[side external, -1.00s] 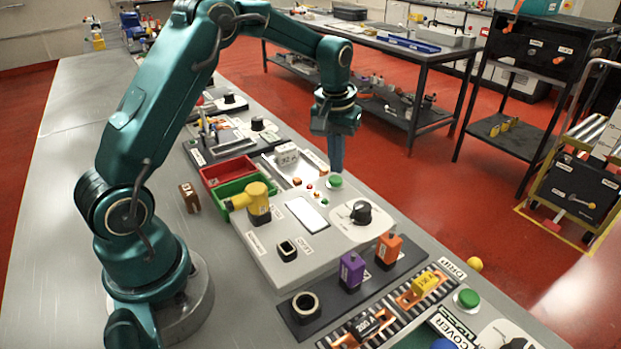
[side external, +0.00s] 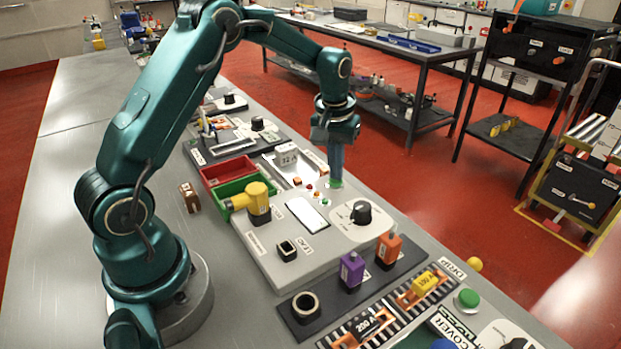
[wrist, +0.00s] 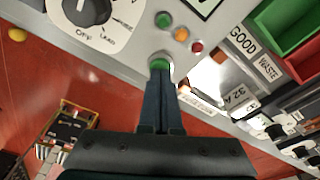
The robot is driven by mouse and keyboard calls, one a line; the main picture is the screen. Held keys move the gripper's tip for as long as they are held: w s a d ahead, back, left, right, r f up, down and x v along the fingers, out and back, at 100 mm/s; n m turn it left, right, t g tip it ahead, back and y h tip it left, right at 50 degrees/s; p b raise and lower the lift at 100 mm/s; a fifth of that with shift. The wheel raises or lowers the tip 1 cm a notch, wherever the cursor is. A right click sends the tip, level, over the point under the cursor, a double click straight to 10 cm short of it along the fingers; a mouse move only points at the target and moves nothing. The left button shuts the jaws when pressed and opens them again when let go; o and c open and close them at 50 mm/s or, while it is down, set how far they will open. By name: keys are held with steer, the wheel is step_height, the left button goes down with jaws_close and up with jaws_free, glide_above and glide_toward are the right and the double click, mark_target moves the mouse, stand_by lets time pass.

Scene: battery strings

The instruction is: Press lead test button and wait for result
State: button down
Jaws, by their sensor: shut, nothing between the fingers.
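The green test button (side external: 337,184) sits near the far right corner of the grey test panel (side external: 270,262). In the wrist view the green button (wrist: 159,62) is directly at my fingertips. My gripper (side external: 336,174) is shut and empty, pointing down, with its tips at the button; the wrist view shows the closed fingers (wrist: 159,78) covering part of it. They look in contact, but I cannot tell how far the button is pressed. Green (wrist: 164,19), orange (wrist: 182,34) and red (wrist: 197,46) lamps sit beside it. A blank white display (side external: 307,213) lies on the panel.
A black rotary knob (side external: 361,212) stands close to the button. Purple (side external: 351,268) and orange (side external: 388,247) blocks stand nearer the camera.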

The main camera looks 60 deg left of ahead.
steer(key=shift+f, duration=0.3)
steer(key=shift+r, duration=3.05)
